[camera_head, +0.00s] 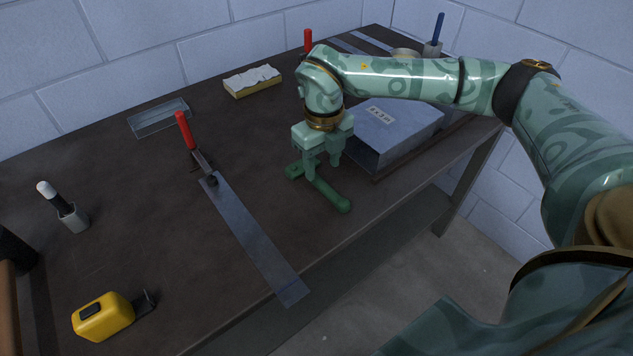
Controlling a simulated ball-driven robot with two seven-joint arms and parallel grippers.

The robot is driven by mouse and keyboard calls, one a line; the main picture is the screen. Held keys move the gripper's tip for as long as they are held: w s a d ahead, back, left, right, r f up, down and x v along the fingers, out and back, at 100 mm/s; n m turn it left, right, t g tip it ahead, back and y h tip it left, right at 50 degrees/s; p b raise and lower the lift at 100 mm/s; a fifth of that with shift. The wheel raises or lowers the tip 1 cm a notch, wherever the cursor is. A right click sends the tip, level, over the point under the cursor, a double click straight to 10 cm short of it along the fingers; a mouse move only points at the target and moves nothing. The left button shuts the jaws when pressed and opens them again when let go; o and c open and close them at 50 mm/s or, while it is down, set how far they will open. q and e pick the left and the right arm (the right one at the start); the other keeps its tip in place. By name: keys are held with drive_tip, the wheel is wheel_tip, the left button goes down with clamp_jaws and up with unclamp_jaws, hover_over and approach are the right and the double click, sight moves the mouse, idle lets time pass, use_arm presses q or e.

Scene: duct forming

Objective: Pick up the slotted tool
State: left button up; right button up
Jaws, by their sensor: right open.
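The green tool (331,195), which appears to be the slotted tool, lies on the dark workbench (130,190) near its front edge. Its rounded handle end points toward the front right, and its other end shows at the left of my right gripper. My right gripper (321,168) points down over the tool's middle, with its fingers open and close to the shaft. The fingers hide part of the tool, including any slot. I cannot tell whether they touch it. My left gripper is not in view.
A grey ducting box (395,125) stands right of the gripper. A red-handled clamp (190,140) sits at a metal strip (250,235) overhanging the front edge. A yellow tape measure (103,317), a marker in a holder (65,208), a clear tray (160,118) and a yellow box (252,81) lie around.

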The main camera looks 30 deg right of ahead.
sight(322, 182)
wheel_tip(322, 182, down, 5)
drive_tip(key=shift+s+a+r+b, duration=0.1)
drive_tip(key=shift+r+b, duration=0.05)
drive_tip(key=shift+b, duration=0.6)
drive_tip(key=shift+r, duration=0.1)
drive_tip(key=shift+c, duration=0.6)
clamp_jaws()
drive_tip(key=shift+r, duration=0.15)
